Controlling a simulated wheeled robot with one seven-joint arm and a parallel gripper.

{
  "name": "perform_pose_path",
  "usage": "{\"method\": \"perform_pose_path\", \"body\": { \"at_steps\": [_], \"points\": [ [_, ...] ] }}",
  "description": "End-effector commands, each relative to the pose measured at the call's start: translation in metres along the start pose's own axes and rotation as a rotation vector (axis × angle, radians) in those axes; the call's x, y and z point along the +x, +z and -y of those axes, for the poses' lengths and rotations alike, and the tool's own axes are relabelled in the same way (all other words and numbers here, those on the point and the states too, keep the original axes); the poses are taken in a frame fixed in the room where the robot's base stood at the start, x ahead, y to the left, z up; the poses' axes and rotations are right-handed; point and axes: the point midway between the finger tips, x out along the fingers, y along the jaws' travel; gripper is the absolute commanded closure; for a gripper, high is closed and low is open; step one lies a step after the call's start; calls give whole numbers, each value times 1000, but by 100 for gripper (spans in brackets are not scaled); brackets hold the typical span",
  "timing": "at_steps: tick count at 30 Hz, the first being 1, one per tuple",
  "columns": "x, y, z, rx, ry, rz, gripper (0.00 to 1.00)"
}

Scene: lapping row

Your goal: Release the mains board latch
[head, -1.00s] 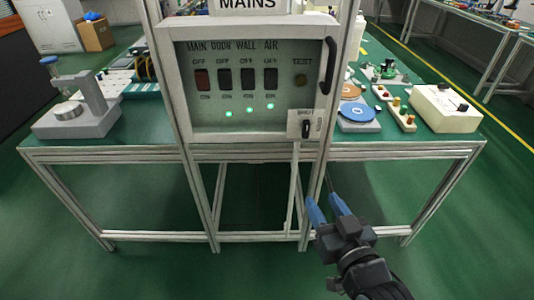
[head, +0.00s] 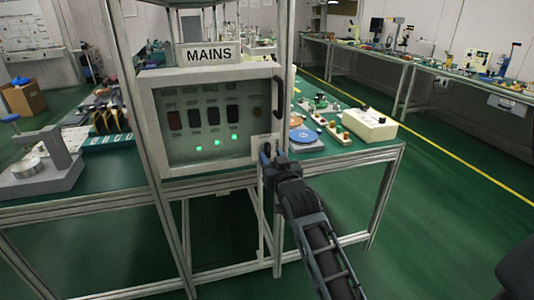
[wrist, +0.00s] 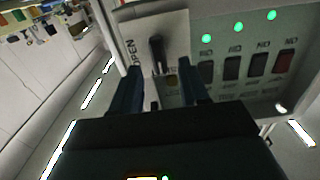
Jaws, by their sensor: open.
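The mains board (head: 160,147) is a pale cabinet with a dark-handled door, under a MAINS sign (head: 208,54). Its latch (wrist: 157,52) is a black lever on a light plate at the door's lower right corner in the head view. In the wrist view the lever stands upright in the picture. OPEN is printed to its left; a mark near its lower end looks like SHUT. My gripper (head: 266,157) is at the latch, which it partly hides in the head view. In the wrist view my gripper (wrist: 161,72) is open, its blue fingertips either side of the lever's lower end. Contact cannot be told.
Dark switches (head: 214,115) and lit green lamps (head: 216,142) sit on the board. A frame post (head: 283,50) rises beside it.

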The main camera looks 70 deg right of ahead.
Motion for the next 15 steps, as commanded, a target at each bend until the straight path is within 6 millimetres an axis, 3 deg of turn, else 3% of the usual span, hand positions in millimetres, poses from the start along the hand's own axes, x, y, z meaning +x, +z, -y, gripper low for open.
{"method": "perform_pose_path", "body": {
  "at_steps": [6, 15],
  "points": [
    [27, 0, 0, -1, 0, 0, 55],
    [36, 0, 0, 0, 0, 1, 55]
  ]
}}
